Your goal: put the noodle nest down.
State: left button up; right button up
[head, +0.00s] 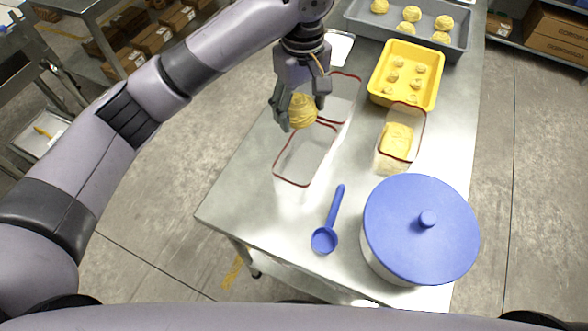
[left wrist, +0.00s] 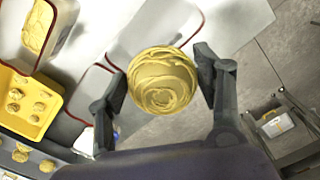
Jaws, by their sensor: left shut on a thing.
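My left gripper (head: 299,108) is shut on a round yellow noodle nest (head: 301,111) and holds it above the table's left side, by two clear red-rimmed containers. In the left wrist view the noodle nest (left wrist: 163,80) sits between both fingers (left wrist: 163,84). The nearer container (head: 305,153) looks empty. The farther container (head: 341,97) is partly hidden by my gripper, and I see nothing in it. A third red-rimmed container (head: 393,165) to the right holds yellow noodles. My right gripper is not in view.
A yellow tray (head: 374,83) with several small nests and a grey tray (head: 458,50) with larger ones stand at the back. The table's front left corner (head: 235,205) is clear.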

pick_arm(q)
jog(key=shift+d+f, duration=0.15)
notch_tip(320, 180, down, 8)
jog(key=r, duration=0.1)
send_near(300, 174)
jog(key=shift+s+p, duration=0.1)
jog(key=shift+p, duration=0.25)
jog(key=shift+f, duration=2.4)
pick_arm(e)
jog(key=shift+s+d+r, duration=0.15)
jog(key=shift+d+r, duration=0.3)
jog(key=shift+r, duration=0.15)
pick_arm(q)
jog(key=shift+f+p, duration=0.2)
jog(key=shift+p, duration=0.1)
jog(key=shift+f, duration=0.35)
jog(key=o, duration=1)
jog(key=shift+c, duration=0.2)
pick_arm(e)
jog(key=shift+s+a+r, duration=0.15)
